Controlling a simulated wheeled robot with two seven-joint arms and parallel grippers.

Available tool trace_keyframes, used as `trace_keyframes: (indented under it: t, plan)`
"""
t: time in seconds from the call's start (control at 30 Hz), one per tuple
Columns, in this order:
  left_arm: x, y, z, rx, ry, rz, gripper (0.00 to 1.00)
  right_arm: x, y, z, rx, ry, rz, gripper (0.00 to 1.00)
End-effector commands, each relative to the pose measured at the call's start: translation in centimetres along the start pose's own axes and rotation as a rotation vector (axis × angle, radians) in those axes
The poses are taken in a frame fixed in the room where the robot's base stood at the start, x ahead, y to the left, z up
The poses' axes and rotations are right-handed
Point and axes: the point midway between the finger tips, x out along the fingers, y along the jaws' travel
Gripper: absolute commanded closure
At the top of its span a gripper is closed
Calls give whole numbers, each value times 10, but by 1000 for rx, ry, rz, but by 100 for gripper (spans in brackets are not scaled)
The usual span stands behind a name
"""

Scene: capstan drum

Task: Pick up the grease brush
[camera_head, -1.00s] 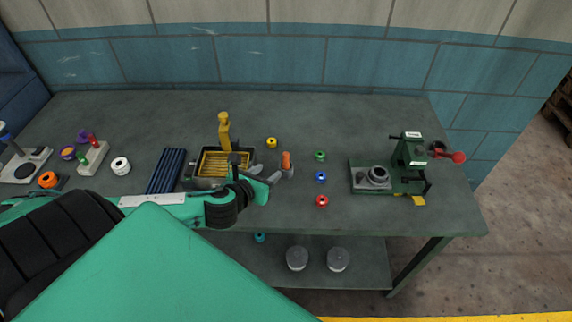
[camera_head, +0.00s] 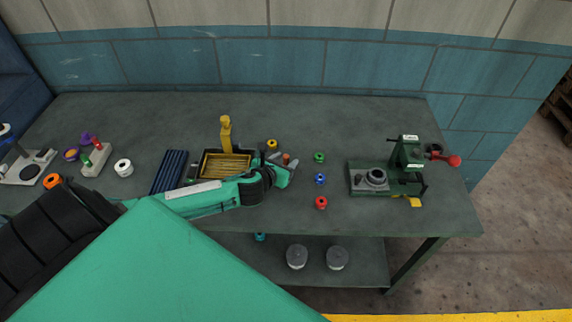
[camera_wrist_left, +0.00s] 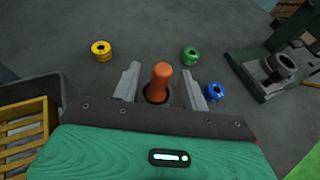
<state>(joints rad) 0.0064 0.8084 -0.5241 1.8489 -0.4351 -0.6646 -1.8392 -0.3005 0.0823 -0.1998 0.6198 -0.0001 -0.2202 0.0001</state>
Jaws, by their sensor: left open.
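The grease brush appears as an orange handle (camera_head: 286,159) standing upright toward the back of the green bench. In the left wrist view, the orange handle (camera_wrist_left: 161,76) rises from a dark round holder (camera_wrist_left: 155,96); its lower part is hidden. My left gripper (camera_head: 283,163) is open, with one finger on each side of the handle. In the left wrist view, gaps show between the handle and both fingers of the left gripper (camera_wrist_left: 160,72). My right gripper is not in view.
A tray with yellow slats (camera_head: 226,166) lies left of the gripper. A yellow spool (camera_head: 271,144) is behind, and green (camera_head: 319,157), blue (camera_head: 320,178) and red (camera_head: 321,203) spools are to the right. A green machine (camera_head: 406,155) stands farther right.

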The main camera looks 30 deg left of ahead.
Motion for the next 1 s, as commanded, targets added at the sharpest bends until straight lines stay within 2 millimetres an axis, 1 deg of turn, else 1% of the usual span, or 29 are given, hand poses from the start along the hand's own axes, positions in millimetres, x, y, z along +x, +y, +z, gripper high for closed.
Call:
trace_keyframes:
  t: [0.03, 0.2, 0.33, 0.53, 0.57, 0.6, 0.67, 0.7, 0.77, 1.0]
  plan:
    - [6, -1, 4, -4, 0, 2, 56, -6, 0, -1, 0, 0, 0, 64]
    - [24, 0, 2, -1, -1, 1, 56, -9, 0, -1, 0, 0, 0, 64]
    - [29, -1, 0, -1, 0, 0, 56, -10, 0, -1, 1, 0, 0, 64]
    - [30, 0, 0, 0, 0, 0, 56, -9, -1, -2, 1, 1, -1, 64]
    - [30, 0, 0, 0, 0, 0, 60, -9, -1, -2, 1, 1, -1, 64]
    - [30, 0, 0, 0, 0, 0, 68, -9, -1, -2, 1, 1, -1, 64]
    - [29, 0, 0, 0, 0, 0, 80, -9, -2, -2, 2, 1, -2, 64]
    - [29, 0, 0, 0, 0, 0, 87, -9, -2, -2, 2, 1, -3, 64]
    - [29, 0, 0, 0, 0, 0, 99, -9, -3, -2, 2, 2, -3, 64]
    - [29, 0, 0, 0, 0, 0, 100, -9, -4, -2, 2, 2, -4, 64]
